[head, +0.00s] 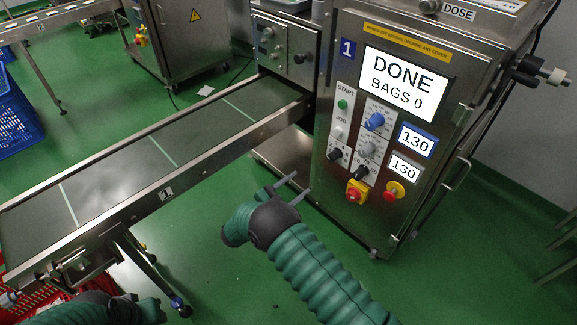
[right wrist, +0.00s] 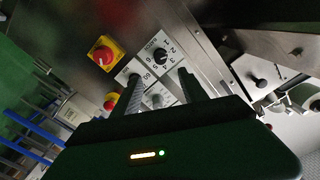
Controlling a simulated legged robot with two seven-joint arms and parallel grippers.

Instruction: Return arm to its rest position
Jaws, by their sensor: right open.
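My right gripper (head: 297,188) is in the lower middle of the head view, in front of the packing machine (head: 325,180) and apart from it. Its two thin fingers are spread with nothing between them. In the right wrist view the open right gripper (right wrist: 160,88) points towards the machine's panel of knobs. My right arm (head: 315,270), in ribbed green covering, reaches up from the bottom edge. Part of my left arm (head: 75,312) shows at the bottom left, below the conveyor; its gripper fingers are not visible.
The machine screen (head: 404,83) reads DONE, BAGS 0. A yellow-and-red switch (head: 357,191) and a red button (head: 395,191) sit low on the panel. An empty conveyor belt (head: 150,155) runs to the left. Blue crates (head: 18,125) stand far left. Green floor is open around my right arm.

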